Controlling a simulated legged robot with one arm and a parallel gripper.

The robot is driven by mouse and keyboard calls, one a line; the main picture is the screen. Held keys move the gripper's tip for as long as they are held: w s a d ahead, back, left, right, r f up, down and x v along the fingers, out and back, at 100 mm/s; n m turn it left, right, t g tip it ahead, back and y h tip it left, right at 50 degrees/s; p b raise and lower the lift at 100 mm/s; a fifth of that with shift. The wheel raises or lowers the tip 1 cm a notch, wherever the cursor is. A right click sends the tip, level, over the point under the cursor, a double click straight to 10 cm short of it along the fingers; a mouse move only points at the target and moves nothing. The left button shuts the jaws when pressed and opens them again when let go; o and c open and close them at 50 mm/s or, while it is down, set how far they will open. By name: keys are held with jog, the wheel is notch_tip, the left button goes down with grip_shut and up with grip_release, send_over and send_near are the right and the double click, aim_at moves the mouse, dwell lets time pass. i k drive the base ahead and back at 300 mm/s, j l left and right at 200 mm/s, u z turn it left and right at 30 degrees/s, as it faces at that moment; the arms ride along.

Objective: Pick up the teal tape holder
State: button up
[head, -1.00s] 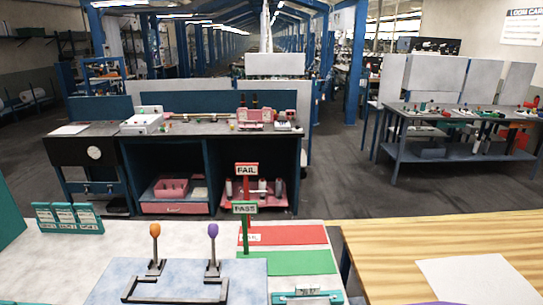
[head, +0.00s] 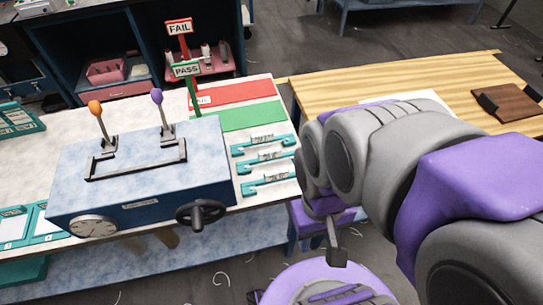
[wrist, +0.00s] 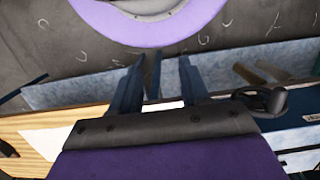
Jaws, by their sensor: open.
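Three teal pieces with white labelled parts lie in a column on the white table, right of the blue lever box: a far one (head: 262,139), a middle one (head: 263,160) and a near one (head: 268,183). They look like the tape holders, but I cannot tell which one is meant. My gripper (head: 337,245) hangs to the right of and nearer than them, past the table's front edge, partly hidden by my arm. In the wrist view my gripper (wrist: 158,72) is open, with nothing between its fingers. No teal piece shows clearly there.
The blue box (head: 150,165) has two levers and a black handwheel (head: 200,212) sticking out in front. PASS (head: 187,70) and FAIL (head: 179,28) signs stand behind, by green and red mats. A wooden table (head: 440,90) stands to the right. Teal card holders lie at left.

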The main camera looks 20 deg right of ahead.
aim_at(249, 189)
jog(key=j+z, duration=0.15)
jog(key=j, duration=1.35)
